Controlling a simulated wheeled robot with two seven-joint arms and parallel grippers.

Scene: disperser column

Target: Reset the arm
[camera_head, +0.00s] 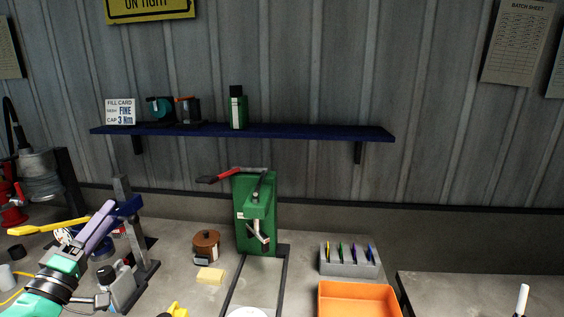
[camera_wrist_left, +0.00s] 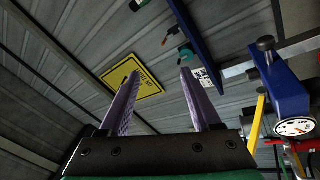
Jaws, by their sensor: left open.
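My left gripper (camera_head: 106,213) is raised at the left of the bench in the head view, in front of a blue-headed column (camera_head: 128,206). In the left wrist view its two purple fingers (camera_wrist_left: 160,78) stand apart with nothing between them. A yellow lever (camera_head: 48,227) extends left beside the fingers; it also shows in the left wrist view (camera_wrist_left: 257,122), near the blue head (camera_wrist_left: 281,90) and a round dial (camera_wrist_left: 295,127). I cannot tell whether the lever touches the gripper. My right gripper is not in view.
A brown pot (camera_head: 206,244), a yellow block (camera_head: 210,275), a grey rack (camera_head: 349,262) and an orange tray (camera_head: 322,292) occupy the bench. A blue shelf (camera_head: 300,132) crosses the wall above. The left foreground is crowded; a gap separates the right-hand table (camera_head: 470,290).

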